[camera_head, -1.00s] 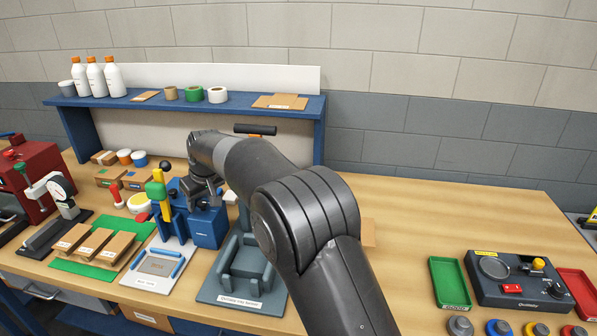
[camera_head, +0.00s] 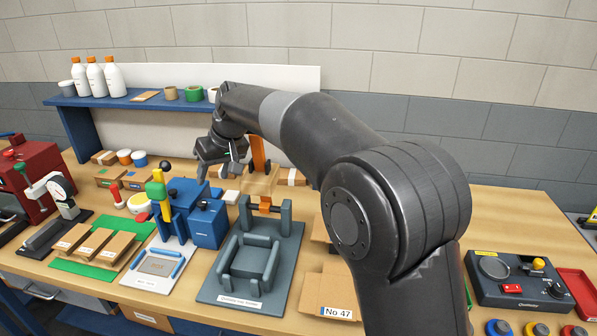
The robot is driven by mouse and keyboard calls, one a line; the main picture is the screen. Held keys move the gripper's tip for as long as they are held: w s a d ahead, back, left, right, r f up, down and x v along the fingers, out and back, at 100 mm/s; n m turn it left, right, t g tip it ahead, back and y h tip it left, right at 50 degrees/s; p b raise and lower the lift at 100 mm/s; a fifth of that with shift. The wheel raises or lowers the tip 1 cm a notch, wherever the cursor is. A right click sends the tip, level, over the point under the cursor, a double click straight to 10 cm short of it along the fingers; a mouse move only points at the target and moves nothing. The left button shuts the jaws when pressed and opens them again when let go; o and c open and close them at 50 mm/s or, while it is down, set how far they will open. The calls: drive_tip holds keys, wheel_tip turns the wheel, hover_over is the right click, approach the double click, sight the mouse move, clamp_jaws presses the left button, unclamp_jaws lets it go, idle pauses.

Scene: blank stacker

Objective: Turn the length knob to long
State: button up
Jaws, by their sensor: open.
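No knob with a readable "length" or "long" mark shows. A blue machine (camera_head: 207,228) with a yellow upright (camera_head: 163,208), a green-topped handle and small black knobs stands left of centre on the bench. One small black knob (camera_head: 203,204) is on top of its blue box, but its setting is too small to read. My gripper (camera_head: 222,176) is above and behind this machine, pointing down, open, with nothing seen between its fingers. It appears apart from the machine. My arm reaches in from the lower right.
A grey fixture (camera_head: 225,282) with raised walls stands right of the machine, an orange upright (camera_head: 259,155) behind it. A flat cardboard box marked No 47 (camera_head: 325,292) lies beside it. A dark control box (camera_head: 515,285) is at right. The back right bench is clear.

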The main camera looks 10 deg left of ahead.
drive_tip(key=s+d+r+m+t, duration=0.1)
drive_tip(key=s+d+r, duration=0.1)
drive_tip(key=d, duration=0.8)
drive_tip(key=s+d+r+m+t+h, duration=0.1)
drive_tip(key=s+d+r+m, duration=0.1)
drive_tip(key=d, duration=0.9)
drive_tip(key=shift+r+m, duration=0.3)
drive_tip(key=shift+r, duration=0.15)
drive_tip(key=s+d+f+m+t+h, duration=0.1)
drive_tip(key=s+d+m, duration=0.1)
drive_tip(key=s+d, duration=0.45)
drive_tip(key=s+d+m+t+h, duration=0.1)
drive_tip(key=s+d, duration=0.3)
drive_tip(key=d, duration=0.5)
drive_tip(key=s+d+f+m+h, duration=0.2)
drive_tip(key=s+d+f+m, duration=0.1)
drive_tip(key=s+d+f, duration=0.4)
drive_tip(key=s+d, duration=0.3)
drive_tip(key=s, duration=0.1)
drive_tip(key=shift+s+f+m, duration=0.2)
drive_tip(key=shift+s+m, duration=0.05)
drive_tip(key=shift+m, duration=0.05)
drive_tip(key=shift+c, duration=0.5)
